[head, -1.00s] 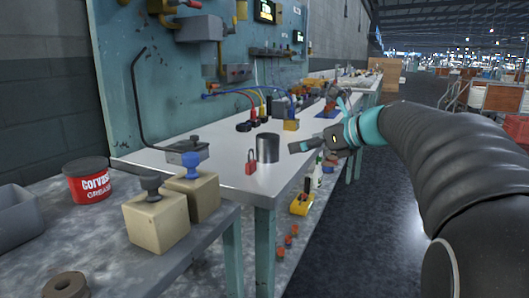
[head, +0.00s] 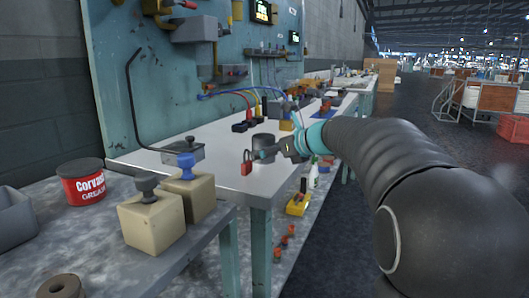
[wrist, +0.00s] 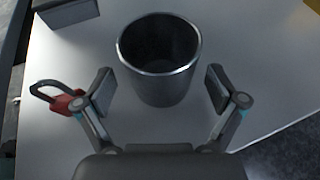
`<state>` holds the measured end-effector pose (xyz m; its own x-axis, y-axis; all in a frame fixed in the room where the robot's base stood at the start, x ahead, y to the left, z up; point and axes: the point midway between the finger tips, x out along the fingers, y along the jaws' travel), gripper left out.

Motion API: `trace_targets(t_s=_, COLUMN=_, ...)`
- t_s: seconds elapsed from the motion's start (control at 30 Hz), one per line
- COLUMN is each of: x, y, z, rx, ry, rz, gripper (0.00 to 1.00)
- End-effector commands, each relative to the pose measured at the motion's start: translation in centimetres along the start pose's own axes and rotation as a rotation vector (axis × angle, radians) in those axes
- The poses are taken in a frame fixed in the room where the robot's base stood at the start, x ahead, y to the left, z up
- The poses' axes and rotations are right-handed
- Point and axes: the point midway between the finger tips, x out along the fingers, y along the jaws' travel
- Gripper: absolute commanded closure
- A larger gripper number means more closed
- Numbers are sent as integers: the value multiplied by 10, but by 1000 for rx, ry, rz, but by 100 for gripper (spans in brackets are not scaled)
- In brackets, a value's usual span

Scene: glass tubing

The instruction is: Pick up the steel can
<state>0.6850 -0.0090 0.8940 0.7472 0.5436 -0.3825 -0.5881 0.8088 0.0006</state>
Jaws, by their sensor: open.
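The steel can (wrist: 160,82) is a dark grey, open-topped cylinder standing upright on the white workbench. In the wrist view it sits between the two fingers of my gripper (wrist: 160,95), with a small gap at each side. My gripper is open. In the head view the can (head: 264,141) stands near the bench's front edge, its lower part hidden by my gripper (head: 268,155).
A red padlock (wrist: 67,101) lies close beside my gripper's left finger; it also shows in the head view (head: 247,167). Beige blocks (head: 152,220) and a grease tin (head: 82,182) stand on the nearer table.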

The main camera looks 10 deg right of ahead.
Motion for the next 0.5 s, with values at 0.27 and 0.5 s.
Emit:
trace_targets(t_s=0.27, x=20, y=0, z=0, rx=-1, ry=1, rz=0, gripper=5)
trace_targets(t_s=0.5, x=20, y=0, z=0, rx=-1, ry=1, rz=-1, gripper=38)
